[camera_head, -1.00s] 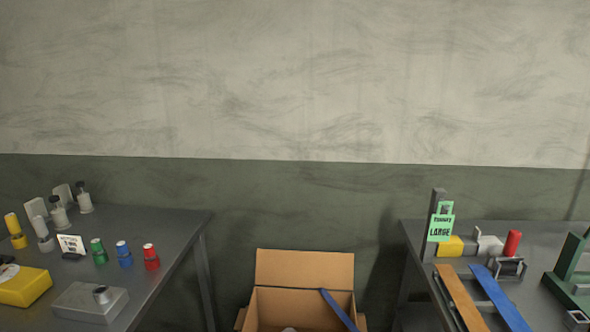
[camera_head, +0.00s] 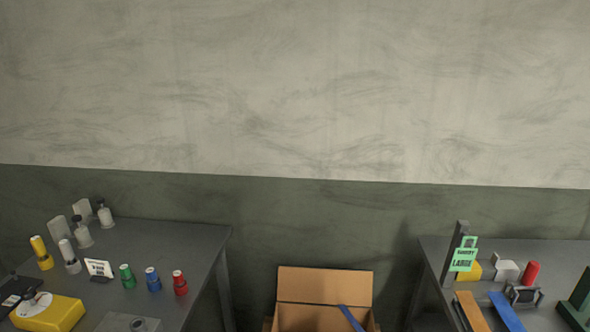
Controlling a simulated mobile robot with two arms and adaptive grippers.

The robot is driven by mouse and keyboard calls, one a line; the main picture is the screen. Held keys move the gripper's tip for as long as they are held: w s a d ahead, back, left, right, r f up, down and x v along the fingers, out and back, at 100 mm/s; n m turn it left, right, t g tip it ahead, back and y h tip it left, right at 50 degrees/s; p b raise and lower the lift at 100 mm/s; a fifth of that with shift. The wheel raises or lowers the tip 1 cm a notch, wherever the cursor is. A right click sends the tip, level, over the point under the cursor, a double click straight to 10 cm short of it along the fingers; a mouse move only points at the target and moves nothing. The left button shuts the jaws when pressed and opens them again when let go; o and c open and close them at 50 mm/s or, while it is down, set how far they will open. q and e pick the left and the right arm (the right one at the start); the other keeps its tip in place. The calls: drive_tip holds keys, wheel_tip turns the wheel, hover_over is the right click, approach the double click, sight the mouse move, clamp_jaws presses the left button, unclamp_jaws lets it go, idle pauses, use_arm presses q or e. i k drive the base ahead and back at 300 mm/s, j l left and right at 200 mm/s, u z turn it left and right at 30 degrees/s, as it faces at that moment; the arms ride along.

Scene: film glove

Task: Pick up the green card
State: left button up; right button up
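The green card (camera_head: 463,261) hangs on a dark upright post (camera_head: 453,253) at the left side of the right table. It has a cut-out handle at its top and dark print that reads "LARGE" on its lower part. It hangs slightly tilted, in front of a yellow block. Neither of my grippers shows in the head view.
The right table (camera_head: 432,248) also holds a yellow block (camera_head: 488,269), a red cylinder (camera_head: 531,272), an orange strip (camera_head: 470,312) and a blue strip (camera_head: 507,312). An open cardboard box (camera_head: 325,286) stands between the tables. The left table (camera_head: 190,236) holds bottles, coloured cylinders and a white sign (camera_head: 98,268).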

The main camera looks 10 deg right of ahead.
sight(463, 259)
drive_tip(key=z, duration=1.4)
